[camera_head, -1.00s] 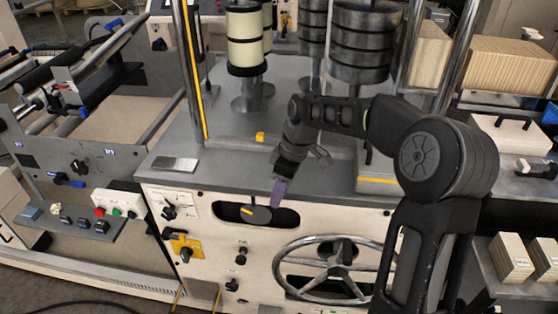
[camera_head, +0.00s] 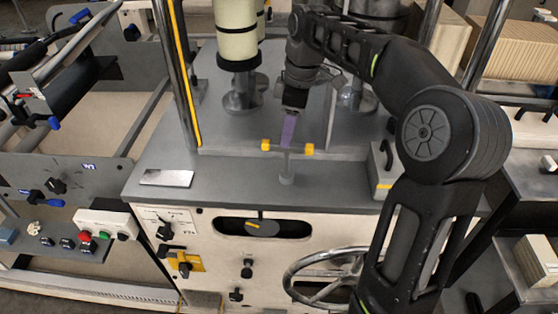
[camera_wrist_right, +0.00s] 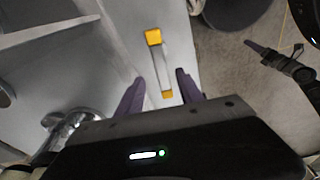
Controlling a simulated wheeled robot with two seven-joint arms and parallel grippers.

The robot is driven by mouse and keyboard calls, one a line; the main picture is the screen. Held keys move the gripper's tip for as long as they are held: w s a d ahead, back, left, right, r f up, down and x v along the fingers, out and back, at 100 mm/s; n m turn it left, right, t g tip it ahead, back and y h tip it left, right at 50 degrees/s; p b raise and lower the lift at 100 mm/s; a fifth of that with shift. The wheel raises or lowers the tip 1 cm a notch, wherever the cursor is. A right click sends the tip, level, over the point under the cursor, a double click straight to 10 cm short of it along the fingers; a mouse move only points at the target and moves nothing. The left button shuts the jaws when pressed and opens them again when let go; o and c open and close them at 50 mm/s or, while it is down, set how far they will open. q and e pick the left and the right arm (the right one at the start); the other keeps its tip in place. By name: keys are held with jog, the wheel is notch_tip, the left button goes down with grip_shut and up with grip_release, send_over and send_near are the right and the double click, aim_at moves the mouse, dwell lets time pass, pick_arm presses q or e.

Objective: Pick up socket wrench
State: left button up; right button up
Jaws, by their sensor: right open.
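The socket wrench (camera_head: 286,165) looks like a grey T-shaped tool with a yellow end on each side of its crossbar. It stands upright on the grey machine top in the head view. My right gripper (camera_head: 288,130) is just above or behind the crossbar, its purple fingers pointing down. In the right wrist view, the wrench's crossbar (camera_wrist_right: 161,65) shows between and beyond the open fingers of the right gripper (camera_wrist_right: 157,78), with a yellow end far and another near. I cannot tell whether they touch. My left gripper is not in view.
A metal plate (camera_head: 166,178) lies on the machine top to the left. A yellow-striped upright post (camera_head: 183,75) and a white roll (camera_head: 237,35) stand behind it. A spoked handwheel (camera_head: 325,272) is on the machine front below. A block with a black handle (camera_head: 384,170) stands to the right.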

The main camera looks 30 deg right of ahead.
aim_at(287, 150)
jog(key=shift+s+r, duration=0.1)
jog(key=shift+s, duration=0.2)
jog(key=shift+w+a+f, duration=0.1)
jog(key=shift+w+f, duration=0.1)
jog(key=shift+f, duration=1.15)
jog(key=shift+w+a+f+p, duration=0.15)
jog(key=shift+f+p, duration=0.7)
jog(key=shift+f, duration=1.75)
jog(key=shift+c, duration=0.2)
grip_shut()
